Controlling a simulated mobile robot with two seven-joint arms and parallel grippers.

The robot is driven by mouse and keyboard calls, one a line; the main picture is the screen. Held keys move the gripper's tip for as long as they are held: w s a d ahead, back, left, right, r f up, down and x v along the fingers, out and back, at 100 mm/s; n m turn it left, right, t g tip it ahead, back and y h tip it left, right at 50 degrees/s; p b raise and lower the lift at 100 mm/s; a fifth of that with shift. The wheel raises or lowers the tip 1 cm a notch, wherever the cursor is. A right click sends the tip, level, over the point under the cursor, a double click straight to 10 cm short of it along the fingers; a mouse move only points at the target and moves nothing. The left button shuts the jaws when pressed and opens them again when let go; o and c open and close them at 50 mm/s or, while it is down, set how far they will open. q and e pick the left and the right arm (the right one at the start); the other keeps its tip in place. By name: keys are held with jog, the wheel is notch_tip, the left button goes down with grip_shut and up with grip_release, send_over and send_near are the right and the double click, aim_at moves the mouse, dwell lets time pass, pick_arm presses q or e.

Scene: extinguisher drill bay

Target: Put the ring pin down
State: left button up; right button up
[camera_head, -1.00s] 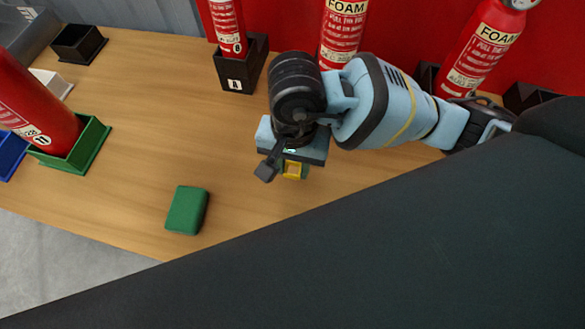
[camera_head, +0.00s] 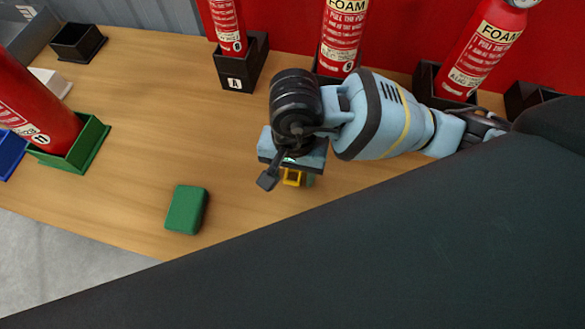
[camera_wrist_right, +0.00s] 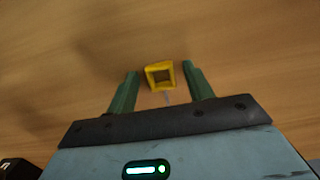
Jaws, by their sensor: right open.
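The ring pin shows as a yellow square ring (camera_head: 292,178) below my right gripper in the head view. In the right wrist view the ring (camera_wrist_right: 160,76) is between the green fingertips, with a thin pale shaft pointing back toward the palm. I cannot tell whether the ring pin touches the wooden tabletop (camera_head: 130,130). My left gripper is not in view.
A green block (camera_head: 187,210) lies left of my right gripper. Red extinguishers stand in black holders (camera_head: 240,68) along the back and in a green holder (camera_head: 90,148) at left. An empty black holder (camera_head: 78,42) is at the far left. The table between is clear.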

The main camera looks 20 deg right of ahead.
aim_at(293, 173)
notch_tip(293, 173, up, 12)
jog(key=p, duration=0.1)
jog(key=shift+w+d+r, duration=0.15)
jog(key=shift+w+d, duration=0.05)
jog(key=shift+w, duration=0.2)
dwell(0.6)
